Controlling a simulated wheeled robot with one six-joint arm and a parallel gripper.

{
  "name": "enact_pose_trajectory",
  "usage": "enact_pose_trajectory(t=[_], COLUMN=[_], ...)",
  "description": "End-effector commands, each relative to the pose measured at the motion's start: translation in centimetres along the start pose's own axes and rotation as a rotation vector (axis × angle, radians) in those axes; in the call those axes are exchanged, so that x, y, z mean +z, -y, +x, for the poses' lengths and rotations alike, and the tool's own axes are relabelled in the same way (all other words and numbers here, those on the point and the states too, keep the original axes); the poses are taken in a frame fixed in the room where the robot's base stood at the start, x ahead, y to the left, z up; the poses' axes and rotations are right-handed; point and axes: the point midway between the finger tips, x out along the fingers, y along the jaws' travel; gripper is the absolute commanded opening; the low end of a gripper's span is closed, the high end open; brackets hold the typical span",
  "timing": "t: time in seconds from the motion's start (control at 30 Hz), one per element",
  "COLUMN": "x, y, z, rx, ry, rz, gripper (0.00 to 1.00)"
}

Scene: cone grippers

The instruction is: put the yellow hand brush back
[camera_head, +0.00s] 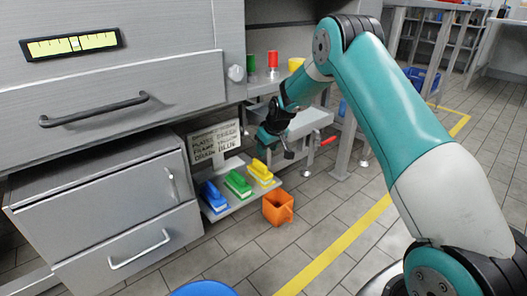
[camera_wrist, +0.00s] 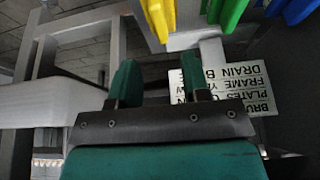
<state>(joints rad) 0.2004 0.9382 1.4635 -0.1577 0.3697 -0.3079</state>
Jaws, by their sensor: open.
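The yellow hand brush (camera_head: 261,172) lies at the right end of a low grey shelf (camera_head: 246,199), beside a green brush (camera_head: 237,184) and a blue brush (camera_head: 213,197). My gripper (camera_head: 277,146) is above and behind the yellow brush, apart from it. In the wrist view the gripper's two fingers (camera_wrist: 162,83) are spread with nothing between them. Part of the yellow brush (camera_wrist: 158,14) shows at the top edge there, beyond the fingers, with the green brush (camera_wrist: 226,14) and blue brush (camera_wrist: 292,9) to its right.
A white sign (camera_head: 214,141) with colour words stands behind the brushes; it appears upside down in the wrist view (camera_wrist: 262,100). An orange bin (camera_head: 278,208) stands on the floor beside the shelf. Grey drawers (camera_head: 120,215) are at left. A red-handled valve (camera_head: 328,141) is right of my gripper.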

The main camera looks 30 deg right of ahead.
Motion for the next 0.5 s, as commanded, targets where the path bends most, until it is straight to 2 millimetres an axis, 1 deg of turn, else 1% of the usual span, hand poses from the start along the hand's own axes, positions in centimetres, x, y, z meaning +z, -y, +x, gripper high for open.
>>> enact_pose_trajectory(t=[0.03,0.2,0.5], x=[-0.2,-0.1,0.1], y=[0.0,0.0,0.0], z=[-1.3,-2.9,-3.0], rx=[0.0,0.0,0.0], ry=[0.0,0.0,0.001], rz=[0.0,0.0,0.0], gripper=[0.43,0.43,0.43])
